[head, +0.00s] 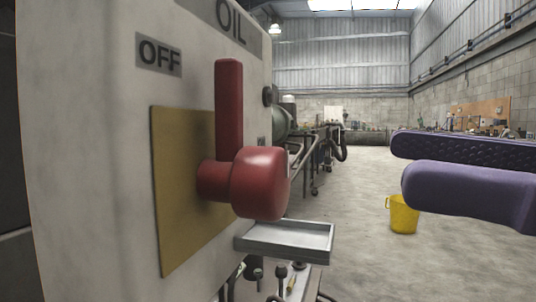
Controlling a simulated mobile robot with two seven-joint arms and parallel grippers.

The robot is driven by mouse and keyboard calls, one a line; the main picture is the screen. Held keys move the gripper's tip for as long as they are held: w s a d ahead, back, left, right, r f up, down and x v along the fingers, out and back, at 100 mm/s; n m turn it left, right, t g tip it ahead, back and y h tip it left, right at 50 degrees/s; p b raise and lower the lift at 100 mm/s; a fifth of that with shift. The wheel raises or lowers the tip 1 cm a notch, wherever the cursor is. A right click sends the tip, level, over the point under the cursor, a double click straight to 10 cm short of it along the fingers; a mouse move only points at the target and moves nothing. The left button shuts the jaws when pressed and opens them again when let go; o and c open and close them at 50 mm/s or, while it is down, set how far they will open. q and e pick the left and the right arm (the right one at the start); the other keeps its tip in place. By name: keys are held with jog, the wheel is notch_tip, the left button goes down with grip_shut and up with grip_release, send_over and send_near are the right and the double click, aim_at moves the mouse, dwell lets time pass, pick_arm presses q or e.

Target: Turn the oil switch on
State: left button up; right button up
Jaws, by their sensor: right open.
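The oil switch is a red rotary switch (257,183) with a round hub and a long flat handle (229,108) standing upright. It sits on a brass-coloured plate (180,190) on a pale cabinet. An OIL label (232,22) is above it and an OFF label (160,56) is to the upper left. Another small label to the right is mostly hidden behind the switch. My right gripper (400,165), with two purple fingers, is open and empty to the right of the switch, apart from it. My left gripper is not in view.
The pale cabinet (90,150) fills the left side. A grey metal tray (290,240) juts out below the switch. A yellow bucket (403,216) stands on the floor at right. Machinery and workbenches line the background, and the concrete floor between is open.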

aim_at(287, 186)
jog(key=shift+n+g, duration=0.8)
jog(key=shift+n, duration=0.1)
jog(key=x, duration=0.3)
jog(key=f+p+x, duration=0.1)
jog(key=x, duration=0.2)
jog(key=p+x, duration=0.1)
jog(key=x, duration=0.2)
jog(key=shift+s+a+f, duration=0.25)
jog(key=shift+s+f, duration=0.05)
jog(key=shift+w+a+f, duration=0.1)
jog(key=shift+a, duration=0.15)
jog(key=c, duration=0.8)
jog(key=shift+p, duration=0.3)
grip_shut()
